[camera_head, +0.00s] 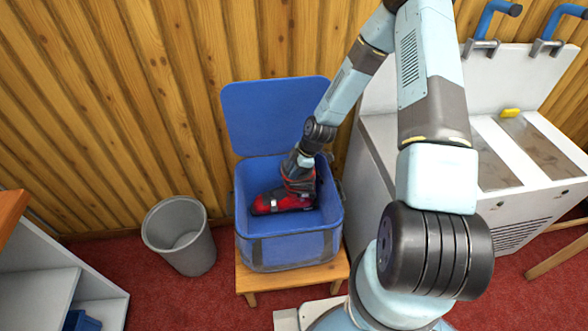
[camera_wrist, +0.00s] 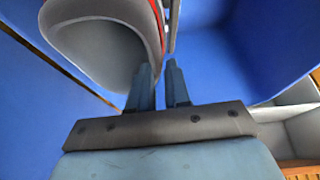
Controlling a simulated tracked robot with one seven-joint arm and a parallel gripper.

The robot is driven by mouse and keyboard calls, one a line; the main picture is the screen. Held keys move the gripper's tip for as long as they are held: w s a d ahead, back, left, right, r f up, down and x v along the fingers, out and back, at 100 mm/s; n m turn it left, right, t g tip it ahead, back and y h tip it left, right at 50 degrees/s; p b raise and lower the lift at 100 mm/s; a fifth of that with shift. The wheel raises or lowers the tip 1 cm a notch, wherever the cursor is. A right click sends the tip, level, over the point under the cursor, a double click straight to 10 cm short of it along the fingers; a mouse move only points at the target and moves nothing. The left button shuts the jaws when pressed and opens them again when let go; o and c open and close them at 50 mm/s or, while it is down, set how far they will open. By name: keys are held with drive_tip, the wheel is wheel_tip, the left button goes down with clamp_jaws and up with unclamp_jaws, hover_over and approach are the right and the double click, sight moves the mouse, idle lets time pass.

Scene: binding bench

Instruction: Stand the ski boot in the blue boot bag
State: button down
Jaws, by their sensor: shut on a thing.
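The red and black ski boot (camera_head: 284,202) is inside the open blue boot bag (camera_head: 290,247), upright, with its toe toward the left. Whether its sole touches the bag's floor is hard to tell. My gripper (camera_head: 304,160) reaches down into the bag at the top of the boot's cuff. In the wrist view, the two fingers of my gripper (camera_wrist: 160,88) are close together at the edge of the boot's grey cuff (camera_wrist: 105,45), shut on it. The bag's blue inside (camera_wrist: 225,75) surrounds them. The bag's lid (camera_head: 272,113) stands open at the back.
The bag stands on a small wooden stool (camera_head: 290,278). A grey bin (camera_head: 181,235) is on the red carpet to the left. A white bench (camera_head: 535,190) with blue handles and a yellow block (camera_head: 510,113) is at the right. A shelf unit (camera_head: 45,270) is at lower left.

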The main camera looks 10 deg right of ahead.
wheel_tip(320, 180, down, 4)
drive_tip(key=shift+r, duration=0.15)
idle(0.3)
drive_tip(key=c, duration=1.1)
unclamp_jaws()
